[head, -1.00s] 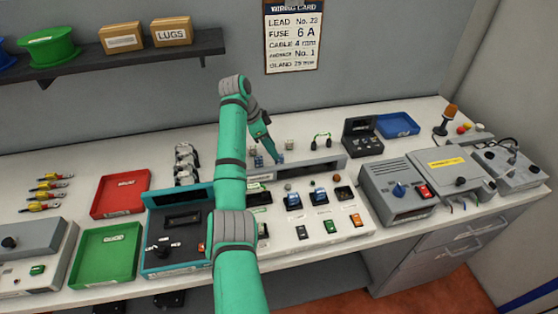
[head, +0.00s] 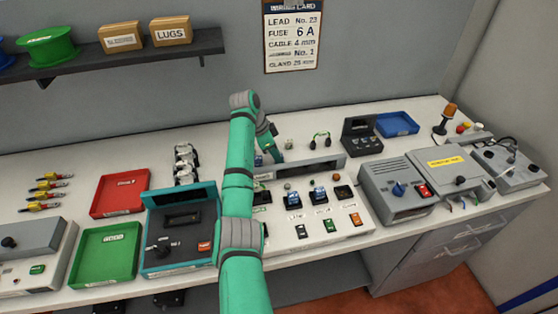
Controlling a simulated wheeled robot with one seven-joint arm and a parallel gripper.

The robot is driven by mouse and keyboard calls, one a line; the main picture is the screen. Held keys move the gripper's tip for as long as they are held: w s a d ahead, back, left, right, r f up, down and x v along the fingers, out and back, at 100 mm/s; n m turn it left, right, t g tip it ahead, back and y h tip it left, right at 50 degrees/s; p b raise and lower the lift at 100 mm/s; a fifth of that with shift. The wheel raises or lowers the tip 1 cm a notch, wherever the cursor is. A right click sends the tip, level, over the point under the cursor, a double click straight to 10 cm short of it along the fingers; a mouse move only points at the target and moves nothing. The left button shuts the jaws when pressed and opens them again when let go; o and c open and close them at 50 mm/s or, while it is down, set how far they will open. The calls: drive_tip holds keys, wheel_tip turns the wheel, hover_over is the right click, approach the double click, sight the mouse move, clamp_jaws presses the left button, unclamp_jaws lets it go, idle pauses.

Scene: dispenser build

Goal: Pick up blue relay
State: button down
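Two blue blocks that look like relays, a left one (head: 292,198) and a right one (head: 318,194), sit in dark slots on the sloping white dispenser panel (head: 280,230). A small blue part (head: 258,160) also stands on the bench behind the panel's grey raised back, beside my arm. My gripper (head: 279,157) points down behind that raised back, just right of the small blue part. Its fingertips are small and partly hidden, so I cannot tell whether they are open or hold anything.
A teal-framed tester (head: 180,230) stands left of the panel, with a red tray (head: 120,193) and a green tray (head: 106,254) further left. A grey box (head: 395,193) stands close to the right.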

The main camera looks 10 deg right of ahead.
drive_tip(key=shift+r, duration=0.15)
drive_tip(key=shift+r, duration=0.65)
drive_tip(key=s+a+r, duration=0.2)
drive_tip(key=s+r, duration=0.1)
drive_tip(key=s+a+r, duration=0.2)
drive_tip(key=s+r, duration=0.1)
drive_tip(key=r, duration=0.1)
drive_tip(key=s+a+r, duration=0.2)
drive_tip(key=s+r, duration=0.1)
drive_tip(key=s, duration=0.1)
drive_tip(key=shift+s+a+r, duration=0.1)
drive_tip(key=shift+a+r, duration=0.25)
drive_tip(key=shift+a, duration=0.05)
drive_tip(key=shift+s+a+r, duration=0.35)
drive_tip(key=shift+s+a, duration=0.1)
drive_tip(key=shift+s, duration=0.3)
